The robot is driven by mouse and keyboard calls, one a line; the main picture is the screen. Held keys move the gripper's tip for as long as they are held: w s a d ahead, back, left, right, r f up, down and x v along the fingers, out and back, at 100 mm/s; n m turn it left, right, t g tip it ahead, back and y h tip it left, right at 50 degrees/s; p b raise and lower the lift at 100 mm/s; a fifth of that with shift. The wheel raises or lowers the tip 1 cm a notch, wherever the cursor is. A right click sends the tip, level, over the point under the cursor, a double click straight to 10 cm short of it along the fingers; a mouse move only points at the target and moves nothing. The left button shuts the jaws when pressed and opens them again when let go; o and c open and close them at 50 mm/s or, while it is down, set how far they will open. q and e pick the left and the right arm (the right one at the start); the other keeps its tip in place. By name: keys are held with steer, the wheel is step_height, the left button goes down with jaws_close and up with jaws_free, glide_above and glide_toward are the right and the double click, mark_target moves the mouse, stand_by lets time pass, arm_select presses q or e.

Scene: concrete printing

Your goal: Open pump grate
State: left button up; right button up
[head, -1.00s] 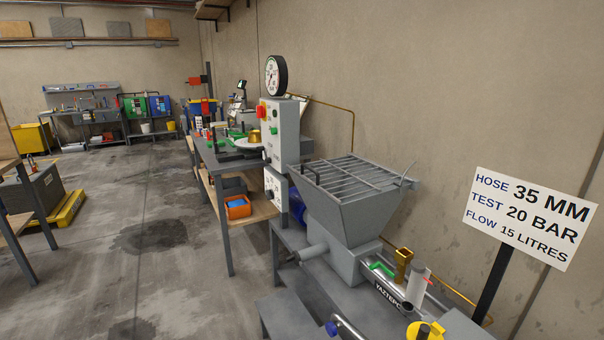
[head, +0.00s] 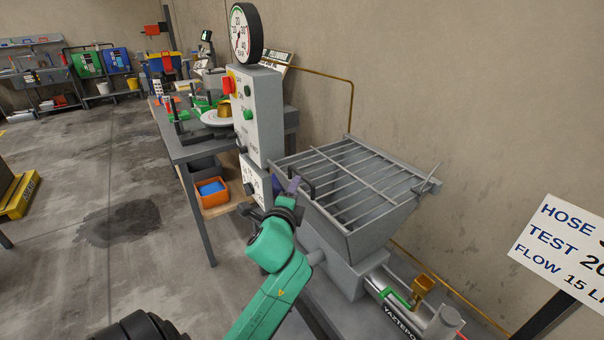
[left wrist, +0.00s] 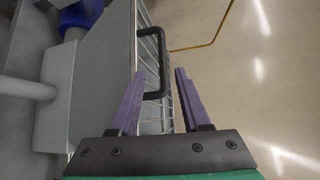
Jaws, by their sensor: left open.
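The pump's grey hopper (head: 355,235) is topped by a grate (head: 350,172) of metal bars, lying flat and closed. A black U-shaped handle (head: 306,186) stands at the grate's near left edge; it also shows in the left wrist view (left wrist: 164,62). My left gripper (head: 288,190) is at that edge, close to the handle. In the left wrist view the purple fingers of my left gripper (left wrist: 159,84) are apart, with the handle's end seen between them; contact cannot be told. My right gripper is out of view.
A control box (head: 258,115) with a pressure gauge (head: 245,33) stands left of the hopper. A thin rod (head: 428,180) sticks up at the grate's right corner. A sign (head: 565,250) stands at the right. The wall is behind; air above the grate is clear.

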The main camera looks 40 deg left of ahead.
mark_target(301, 174)
arm_select(q)
steer(key=x, duration=0.3)
steer(key=r+x, duration=0.1)
steer(key=x, duration=0.1)
steer(key=shift+w+d+p, duration=0.1)
steer(key=shift+w+p, duration=0.15)
steer(key=shift+p, duration=0.15)
steer(key=shift+w+a+f, duration=0.3)
steer(key=shift+w+a, duration=0.1)
steer(key=shift+w, duration=0.2)
steer(key=shift+w+a+f, duration=0.25)
steer(key=shift+w+a, duration=0.15)
steer(key=shift+w, duration=0.2)
steer(key=shift+w+a+f, duration=0.1)
steer(key=shift+w+a, duration=0.05)
steer(key=shift+w, duration=0.05)
steer(key=shift+s, duration=0.2)
steer(key=shift+d, duration=0.2)
jaws_close()
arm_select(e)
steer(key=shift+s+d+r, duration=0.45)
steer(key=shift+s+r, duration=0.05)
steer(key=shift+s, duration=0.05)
arm_select(q)
steer(key=shift+r, duration=0.3)
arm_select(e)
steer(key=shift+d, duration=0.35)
